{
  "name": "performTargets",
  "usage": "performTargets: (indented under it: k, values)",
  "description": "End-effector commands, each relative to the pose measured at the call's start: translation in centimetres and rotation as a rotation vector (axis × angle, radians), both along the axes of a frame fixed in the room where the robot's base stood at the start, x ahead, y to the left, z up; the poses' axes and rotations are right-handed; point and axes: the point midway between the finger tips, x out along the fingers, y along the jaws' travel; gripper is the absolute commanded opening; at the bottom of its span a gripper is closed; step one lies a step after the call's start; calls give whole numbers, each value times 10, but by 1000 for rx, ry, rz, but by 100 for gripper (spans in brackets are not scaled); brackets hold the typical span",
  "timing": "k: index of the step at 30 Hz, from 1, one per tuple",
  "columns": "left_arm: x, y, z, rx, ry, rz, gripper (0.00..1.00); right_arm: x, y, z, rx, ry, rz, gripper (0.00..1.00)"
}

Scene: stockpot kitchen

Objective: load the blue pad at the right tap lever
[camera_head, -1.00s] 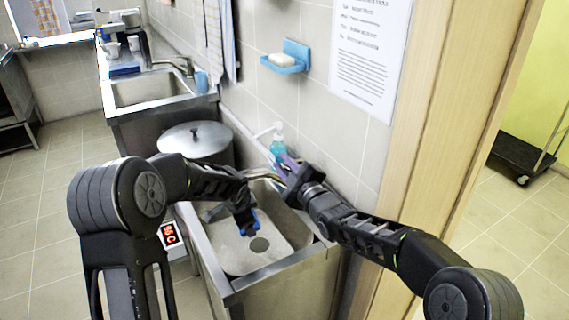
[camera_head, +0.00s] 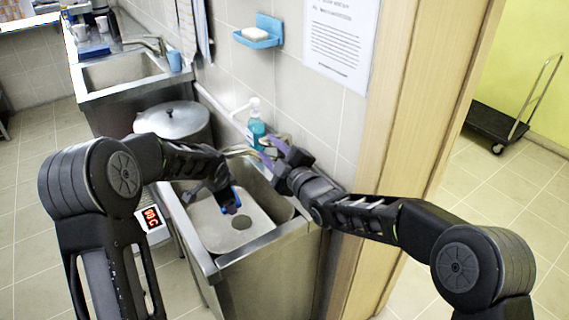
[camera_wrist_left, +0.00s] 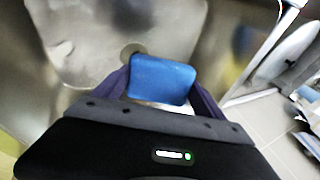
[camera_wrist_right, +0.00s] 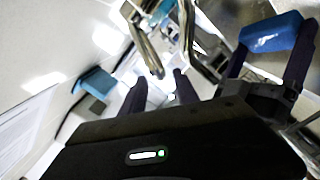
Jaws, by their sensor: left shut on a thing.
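The blue pad (camera_head: 236,201) is between the fingers of my left gripper (camera_head: 229,203), over the sink basin near the drain. It fills the gap between both fingers in the left wrist view (camera_wrist_left: 162,80). My right gripper (camera_head: 268,157) is beside the tap at the sink's back, near the wall. In the right wrist view (camera_wrist_right: 160,85) its fingers are apart, with no thing held between them. The metal tap parts (camera_wrist_right: 150,45) show just beyond the fingertips; contact cannot be told. The pad also shows at that view's upper right (camera_wrist_right: 272,32). The right lever is not clearly distinguishable in the head view.
A bottle of teal soap (camera_head: 256,128) stands behind the tap by the wall. A lidded stockpot (camera_head: 172,121) stands left of the sink (camera_head: 262,240). A red temperature display (camera_head: 151,217) is at the sink's left. A wooden door frame (camera_head: 410,120) rises at the right.

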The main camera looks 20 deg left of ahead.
Motion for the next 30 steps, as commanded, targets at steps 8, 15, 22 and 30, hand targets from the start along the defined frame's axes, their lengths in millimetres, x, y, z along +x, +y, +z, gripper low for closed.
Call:
performTargets:
  k: [8,15,22,30]
  values:
    - [0,0,0,0,0,0,49,-31,-43,0,-1,2,-1,37]
    - [0,0,0,0,0,0,49,-45,-59,0,0,0,0,37]
    - [0,0,0,0,0,0,49,-45,-60,0,0,0,0,37]
    - [0,0,0,0,0,0,49,-43,-61,-4,-36,-64,5,18]
